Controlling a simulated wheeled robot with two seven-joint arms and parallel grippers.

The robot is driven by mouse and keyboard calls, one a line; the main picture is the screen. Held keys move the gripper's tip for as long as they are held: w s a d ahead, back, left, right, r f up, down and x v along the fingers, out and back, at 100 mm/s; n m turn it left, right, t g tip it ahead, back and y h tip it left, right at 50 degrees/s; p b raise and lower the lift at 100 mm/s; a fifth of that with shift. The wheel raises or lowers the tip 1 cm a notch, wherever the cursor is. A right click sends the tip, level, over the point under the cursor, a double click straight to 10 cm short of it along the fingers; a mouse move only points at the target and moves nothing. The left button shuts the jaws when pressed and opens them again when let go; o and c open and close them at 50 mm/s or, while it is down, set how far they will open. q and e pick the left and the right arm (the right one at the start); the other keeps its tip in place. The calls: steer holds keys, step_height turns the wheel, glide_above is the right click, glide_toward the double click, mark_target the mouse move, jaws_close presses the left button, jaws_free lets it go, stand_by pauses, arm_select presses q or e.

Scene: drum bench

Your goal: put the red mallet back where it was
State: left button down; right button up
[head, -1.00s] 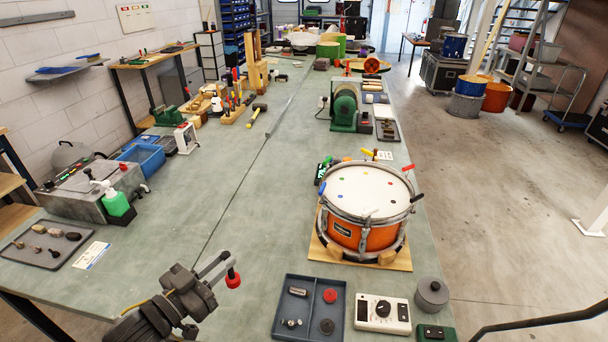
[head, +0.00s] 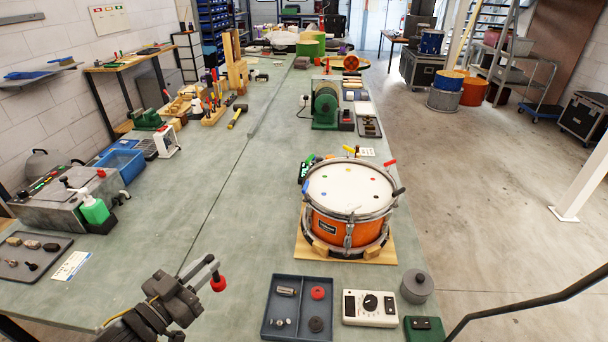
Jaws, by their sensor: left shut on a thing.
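My left gripper (head: 214,273) is over the bench at the lower middle of the head view, left of the parts tray. It is shut on the red mallet (head: 219,284). Only a red rounded end with a dark part above it shows at the fingertips; the rest is hidden or too small to make out. The orange drum (head: 338,231) with a white head stands on a wooden board (head: 303,247) to the right. My right gripper is not in view.
A grey-blue tray (head: 294,312) holds a red disc (head: 318,292), a dark disc and metal parts. A white meter box (head: 348,309), a grey pot (head: 417,287) and a green box (head: 424,330) stand right of it. The bench left of the drum is clear.

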arm_select(q)
steer(key=n+y, duration=0.1)
steer(key=w+r+n+t+y, duration=0.1)
steer(key=y, duration=0.1)
steer(key=r+n+y, duration=0.1)
steer(key=shift+w+r+t, duration=0.15)
steer(key=shift+w+t, duration=0.25)
steer(key=y, duration=0.1)
steer(key=n+y, duration=0.1)
steer(key=y, duration=0.1)
steer(key=shift+w+r+n, duration=0.25)
steer(key=shift+w+n, duration=0.1)
steer(key=shift+n, duration=0.05)
steer(key=shift+w+n+y, duration=0.1)
steer(key=shift+n+y, duration=0.4)
steer(key=shift+y, duration=0.4)
